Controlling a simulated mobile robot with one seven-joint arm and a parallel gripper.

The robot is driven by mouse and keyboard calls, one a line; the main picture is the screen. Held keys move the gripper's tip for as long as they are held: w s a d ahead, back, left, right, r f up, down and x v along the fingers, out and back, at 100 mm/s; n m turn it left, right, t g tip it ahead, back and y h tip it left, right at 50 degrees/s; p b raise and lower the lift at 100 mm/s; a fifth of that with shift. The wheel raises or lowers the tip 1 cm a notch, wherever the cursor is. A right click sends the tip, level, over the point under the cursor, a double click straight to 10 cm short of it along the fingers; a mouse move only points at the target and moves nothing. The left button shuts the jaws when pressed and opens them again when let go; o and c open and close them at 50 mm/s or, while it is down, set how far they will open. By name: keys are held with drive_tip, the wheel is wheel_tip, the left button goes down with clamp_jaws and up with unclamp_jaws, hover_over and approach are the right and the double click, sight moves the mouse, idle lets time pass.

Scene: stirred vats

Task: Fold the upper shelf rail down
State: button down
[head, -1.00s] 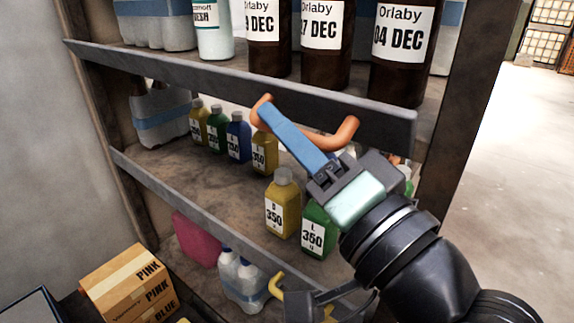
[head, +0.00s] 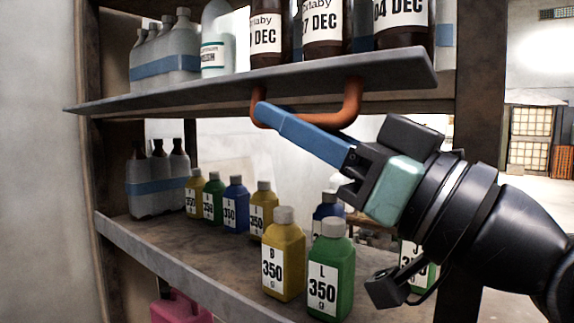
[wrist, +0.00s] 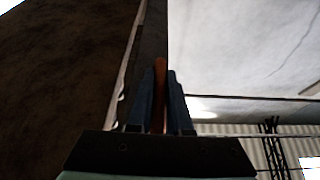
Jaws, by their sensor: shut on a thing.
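The upper shelf rail (head: 200,98) is a long grey board along the front of the upper shelf. It sticks outward and lies nearly flat. Its orange handle (head: 353,100) hangs from the underside. My gripper (head: 263,112) has its blue fingers shut on the left part of the handle, coming from the lower right. In the wrist view, the orange handle (wrist: 160,90) sits between the two fingers of my gripper (wrist: 160,78), with the dark board edge beside it. The fingers hide part of the handle.
Brown bottles (head: 322,40) and pale bottles (head: 217,35) stand on the upper shelf behind the rail. Yellow (head: 284,255), green (head: 331,270) and blue bottles stand on the lower shelf, below my gripper. A dark post (head: 478,90) rises at the right. Open floor lies beyond it.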

drive_tip(key=shift+w+d+f+n+g+y+b, duration=0.1)
drive_tip(key=shift+w+f+n+g+y+b, duration=0.2)
drive_tip(key=shift+n+b, duration=0.4)
drive_tip(key=shift+s+d+f+n+g+y+b, duration=0.1)
drive_tip(key=shift+n+g+b, duration=0.35)
drive_tip(key=shift+n, duration=0.35)
drive_tip(key=shift+w, duration=0.1)
drive_tip(key=c, duration=0.8)
unclamp_jaws()
drive_tip(key=shift+c, duration=0.2)
